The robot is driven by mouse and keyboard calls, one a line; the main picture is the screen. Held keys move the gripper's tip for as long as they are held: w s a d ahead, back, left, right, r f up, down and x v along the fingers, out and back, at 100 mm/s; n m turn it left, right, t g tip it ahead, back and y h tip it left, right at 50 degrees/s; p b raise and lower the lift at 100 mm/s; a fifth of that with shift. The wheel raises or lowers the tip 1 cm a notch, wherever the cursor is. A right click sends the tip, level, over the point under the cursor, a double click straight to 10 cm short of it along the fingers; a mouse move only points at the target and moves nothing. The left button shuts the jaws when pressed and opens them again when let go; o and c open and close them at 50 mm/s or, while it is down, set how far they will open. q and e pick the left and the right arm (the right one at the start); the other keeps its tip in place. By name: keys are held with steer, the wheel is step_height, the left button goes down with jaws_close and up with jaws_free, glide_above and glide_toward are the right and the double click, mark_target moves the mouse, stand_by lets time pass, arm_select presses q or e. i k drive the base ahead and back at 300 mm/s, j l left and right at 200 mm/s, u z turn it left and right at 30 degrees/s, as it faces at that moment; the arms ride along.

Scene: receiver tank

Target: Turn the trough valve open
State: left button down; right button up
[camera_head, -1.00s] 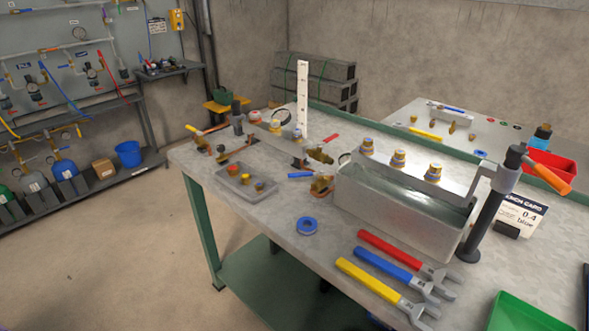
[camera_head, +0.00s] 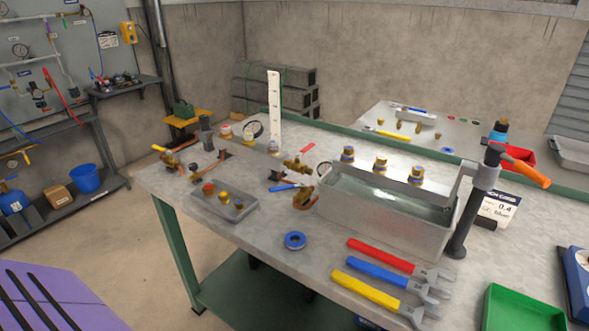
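A grey metal trough (camera_head: 375,215) with clear liquid in it stands on the workbench (camera_head: 250,262). A metal bar with several brass fittings (camera_head: 380,165) runs along the top of the trough. At the trough's left end is a brass valve (camera_head: 304,198); a blue lever handle (camera_head: 284,187) lies beside it, pointing left. Behind it is another brass valve (camera_head: 296,166) with a red handle (camera_head: 308,148). I cannot tell how far either valve is turned. Neither of my grippers is in view.
A dark post with an orange handle (camera_head: 528,172) stands at the trough's right end. Red, blue and yellow wrenches (camera_head: 395,275), a blue tape roll (camera_head: 294,241), a grey parts tray (camera_head: 222,208) and a green tray (camera_head: 522,308) lie along the front. A purple slotted surface (camera_head: 60,300) fills the lower left.

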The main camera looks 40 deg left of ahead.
mark_target(303, 184)
steer(key=k+j+z, duration=0.1)
steer(key=j, duration=0.25)
steer(key=j+z, duration=0.15)
steer(key=j, duration=0.2)
steer(key=k+j+z, duration=0.1)
steer(key=j, duration=0.2)
steer(key=k+j, duration=0.15)
steer(key=j, duration=0.2)
steer(key=k+j, duration=0.1)
steer(key=j, duration=0.25)
steer(key=k+j+z, duration=0.1)
steer(key=j, duration=0.2)
steer(key=k+j, duration=0.05)
